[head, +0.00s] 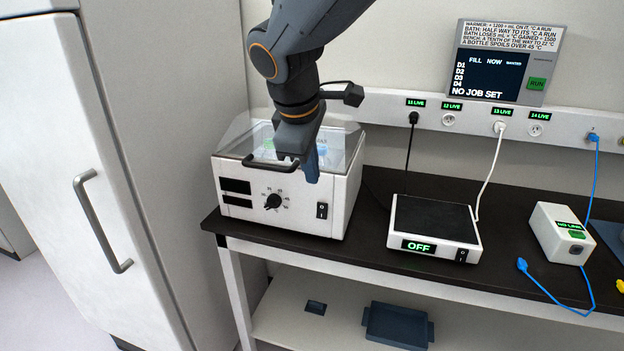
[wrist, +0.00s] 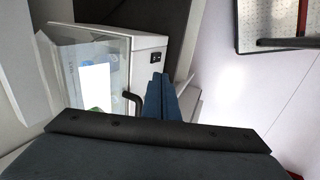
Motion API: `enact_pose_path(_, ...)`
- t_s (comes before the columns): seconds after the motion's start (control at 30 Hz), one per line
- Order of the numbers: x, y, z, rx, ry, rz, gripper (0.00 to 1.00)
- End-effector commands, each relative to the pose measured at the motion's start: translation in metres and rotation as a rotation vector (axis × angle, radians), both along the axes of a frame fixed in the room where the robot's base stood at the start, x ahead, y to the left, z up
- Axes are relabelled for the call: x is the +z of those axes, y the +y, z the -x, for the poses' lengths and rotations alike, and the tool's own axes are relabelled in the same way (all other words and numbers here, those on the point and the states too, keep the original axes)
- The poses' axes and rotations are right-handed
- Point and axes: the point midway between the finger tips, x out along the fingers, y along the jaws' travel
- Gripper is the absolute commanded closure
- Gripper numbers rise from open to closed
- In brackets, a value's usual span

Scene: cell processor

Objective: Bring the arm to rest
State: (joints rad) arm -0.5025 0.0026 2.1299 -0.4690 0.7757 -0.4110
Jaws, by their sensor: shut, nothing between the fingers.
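My gripper (head: 312,165) points down in front of the white water bath box (head: 282,212), close to the black handle of its clear lid. In the head view the fingers overlap the right part of that handle; I cannot tell if they touch it. In the wrist view the blue fingers (wrist: 164,98) are together with nothing between them, just right of the handle (wrist: 132,101). The clear lid (head: 340,150) is down, and blue and green items show dimly through it. My arm reaches in from the top of the head view.
A tall white cabinet (head: 60,130) stands at the left. On the dark bench (head: 370,245) are a warmer plate (head: 432,222) reading OFF and a small white box (head: 562,232) with blue cables. A wall panel (head: 500,62) reads NO JOB SET. A tray (head: 398,325) lies on the lower shelf.

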Motion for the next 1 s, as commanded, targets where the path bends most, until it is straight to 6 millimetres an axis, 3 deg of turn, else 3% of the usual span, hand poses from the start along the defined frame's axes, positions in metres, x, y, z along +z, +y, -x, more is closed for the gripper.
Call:
enact_pose_path(0.27,0.000,0.000,0.000,-0.001,0.001,-0.001,1.00)
enact_pose_path(0.37,-0.011,-0.009,0.003,-0.044,0.015,-0.021,1.00)
enact_pose_path(0.53,-0.066,-0.060,0.026,-0.308,0.079,-0.139,1.00)
enact_pose_path(0.7,-0.129,-0.117,0.068,-0.703,0.136,-0.297,1.00)
enact_pose_path(0.83,-0.161,-0.145,0.098,-0.960,0.151,-0.386,1.00)
enact_pose_path(1.0,-0.179,-0.163,0.119,-1.143,0.153,-0.443,1.00)
